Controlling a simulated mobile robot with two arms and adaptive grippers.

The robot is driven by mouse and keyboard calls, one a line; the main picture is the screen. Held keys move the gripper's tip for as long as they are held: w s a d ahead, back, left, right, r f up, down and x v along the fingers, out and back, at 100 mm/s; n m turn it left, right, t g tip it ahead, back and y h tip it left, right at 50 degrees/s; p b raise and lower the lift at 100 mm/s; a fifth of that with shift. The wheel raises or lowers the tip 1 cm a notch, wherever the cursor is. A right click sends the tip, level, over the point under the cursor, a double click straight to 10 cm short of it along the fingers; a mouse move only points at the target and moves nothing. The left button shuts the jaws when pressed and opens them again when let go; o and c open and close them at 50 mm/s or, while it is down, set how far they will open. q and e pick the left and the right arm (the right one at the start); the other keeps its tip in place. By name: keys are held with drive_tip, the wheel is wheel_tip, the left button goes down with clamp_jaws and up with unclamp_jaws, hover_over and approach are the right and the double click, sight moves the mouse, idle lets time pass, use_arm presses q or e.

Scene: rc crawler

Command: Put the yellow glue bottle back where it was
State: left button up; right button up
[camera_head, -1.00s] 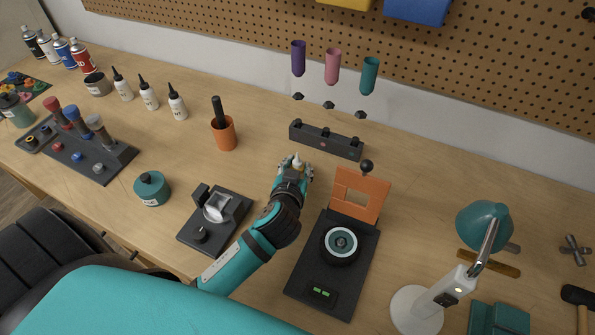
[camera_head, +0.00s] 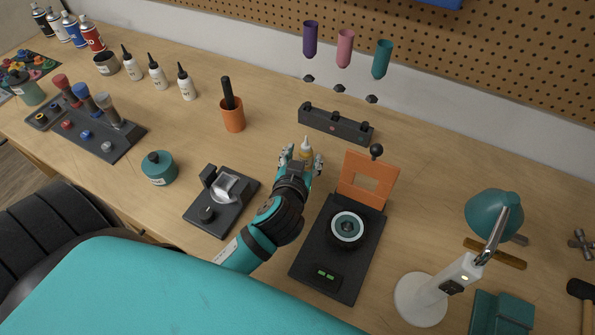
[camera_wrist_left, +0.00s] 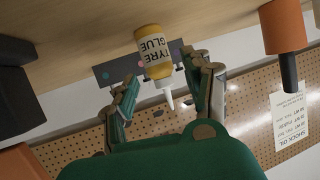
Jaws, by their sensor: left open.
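The yellow glue bottle (camera_head: 306,150), with a white nozzle, stands upright on the bench in front of the dark peg block (camera_head: 335,124). My left gripper (camera_head: 304,160) is open, its fingers to either side of the bottle and on its near side. In the left wrist view, which is upside down, the bottle (camera_wrist_left: 155,50) shows its TYRE GLUE label between and just beyond the spread fingers (camera_wrist_left: 160,72). Gaps show between the fingers and the bottle there. The bottle's lower part is hidden by the gripper in the head view. My right gripper is out of view.
The black stand with a wheel and orange plate (camera_head: 367,180) is close right of the gripper. A black magnifier stand (camera_head: 222,200) is at left, an orange pot (camera_head: 232,118) behind it. White bottles (camera_head: 158,74) stand at back left, a lamp (camera_head: 494,215) at right.

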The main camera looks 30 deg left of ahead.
use_arm(q)
drive_tip(key=b+v, duration=0.1)
drive_tip(key=v, duration=0.6)
drive_tip(key=shift+f, duration=0.1)
drive_tip(key=shift+s+d+r, duration=0.2)
drive_tip(key=shift+s+r, duration=0.2)
drive_tip(key=shift+s, duration=0.15)
drive_tip(key=shift+c, duration=0.4)
